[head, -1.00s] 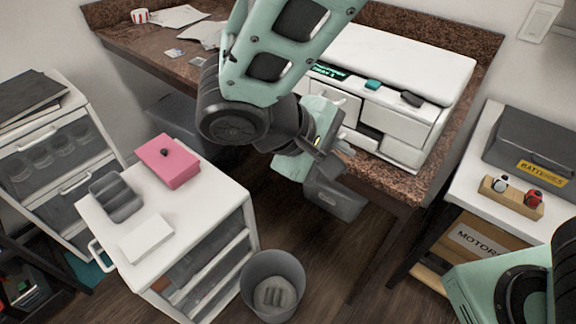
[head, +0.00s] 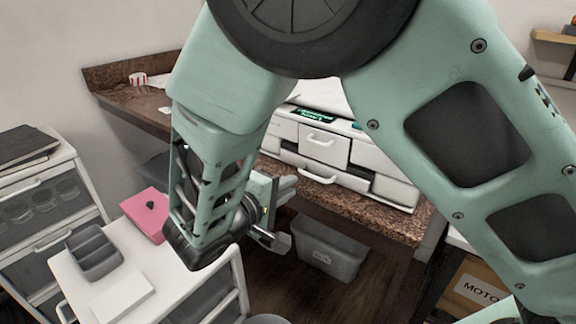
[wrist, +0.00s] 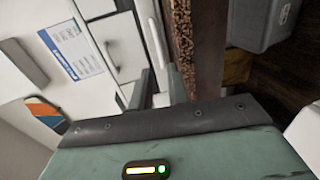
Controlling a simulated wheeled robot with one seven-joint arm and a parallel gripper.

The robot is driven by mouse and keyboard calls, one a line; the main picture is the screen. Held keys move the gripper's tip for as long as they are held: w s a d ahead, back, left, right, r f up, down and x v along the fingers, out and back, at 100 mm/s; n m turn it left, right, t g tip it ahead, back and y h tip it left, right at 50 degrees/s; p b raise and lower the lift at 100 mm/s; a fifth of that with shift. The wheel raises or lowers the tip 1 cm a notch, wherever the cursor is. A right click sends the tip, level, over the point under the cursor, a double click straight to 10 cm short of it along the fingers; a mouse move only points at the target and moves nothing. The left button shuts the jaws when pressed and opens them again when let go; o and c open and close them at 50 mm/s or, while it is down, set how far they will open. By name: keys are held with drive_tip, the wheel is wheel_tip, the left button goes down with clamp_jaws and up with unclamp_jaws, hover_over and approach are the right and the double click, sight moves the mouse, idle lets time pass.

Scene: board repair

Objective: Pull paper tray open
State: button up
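The white printer (head: 365,151) sits on the brown stone-topped desk (head: 345,193), partly hidden by my arm. Its front has an upper panel with a handle (head: 320,142) and a low tray front with a handle (head: 317,177). The low tray looks shut, with a dark slot above it. My gripper (head: 286,213) is in front of and below the desk edge, left of the tray handle and apart from it. Its fingers look spread and empty. In the wrist view the fingers (wrist: 160,88) stand apart, with the white printer front (wrist: 125,45) beyond them.
A grey bin (head: 328,250) stands on the floor under the desk. A white cabinet (head: 80,282) with a pink box (head: 146,214) and grey organizer (head: 95,252) is close at left. A cardboard box (head: 470,290) is at lower right.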

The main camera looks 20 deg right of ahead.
sight(309, 176)
drive_tip(key=x, duration=0.8)
drive_tip(key=shift+s, duration=0.1)
clamp_jaws()
